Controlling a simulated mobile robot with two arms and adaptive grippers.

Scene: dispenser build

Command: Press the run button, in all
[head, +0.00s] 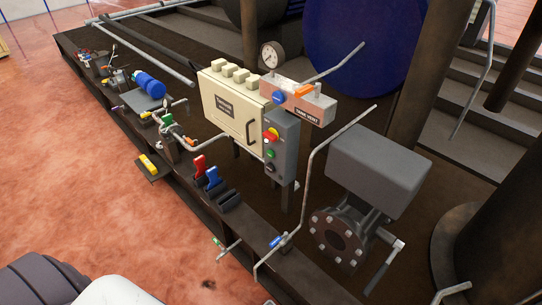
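A grey push-button box (287,143) stands on a post in the middle of the head view. On its face are a red knob on a yellow ring (270,135), a green button (271,153) below it, and a black button (271,167) at the bottom. The labels are too small to read, so I cannot tell from text which is the run button; the green one is unobstructed. Neither of my grippers is in view.
A cream cabinet (231,113) adjoins the box on the left, and an orange-handled block (298,100) marked "TANK VENT" sits above. A bent pipe (312,165) rises to the right, near a flanged valve (340,237). Red and blue levers (200,165) stand at front left.

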